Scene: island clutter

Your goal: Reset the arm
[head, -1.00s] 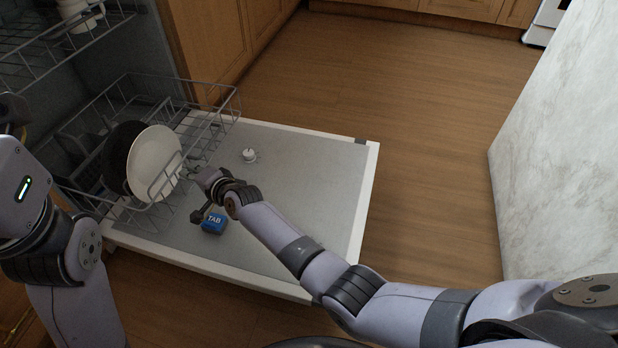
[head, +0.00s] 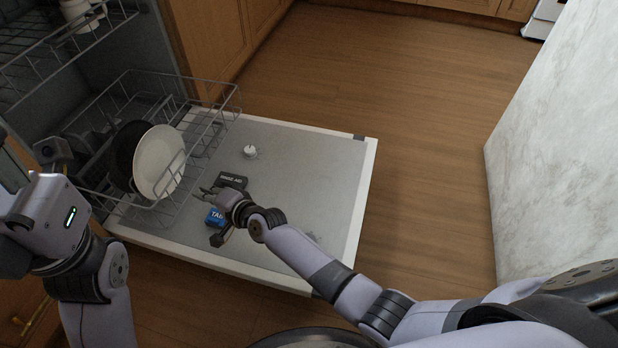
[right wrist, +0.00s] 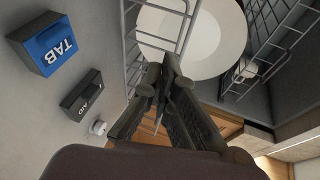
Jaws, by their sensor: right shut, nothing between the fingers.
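My right gripper (head: 206,191) is over the open dishwasher door (head: 310,170), near the lower rack. In the right wrist view its fingers (right wrist: 160,82) are together, with nothing between them. A blue box marked TAB (head: 213,218) lies on the door just below the gripper in the head view, partly covered by it. A black box (head: 231,180) lies behind the gripper. Both boxes also show in the right wrist view, blue (right wrist: 56,46) and black (right wrist: 82,94). My left arm is at the left edge; part of its gripper (head: 52,151) shows, but its fingers are not clear.
The lower rack (head: 205,125) holds a white plate (head: 158,160) and a dark plate (head: 124,150). A small white object (head: 250,151) lies on the door. An upper rack holds a white cup (head: 75,12). The floor (head: 420,130) to the right is clear, up to a marble-like panel (head: 560,130).

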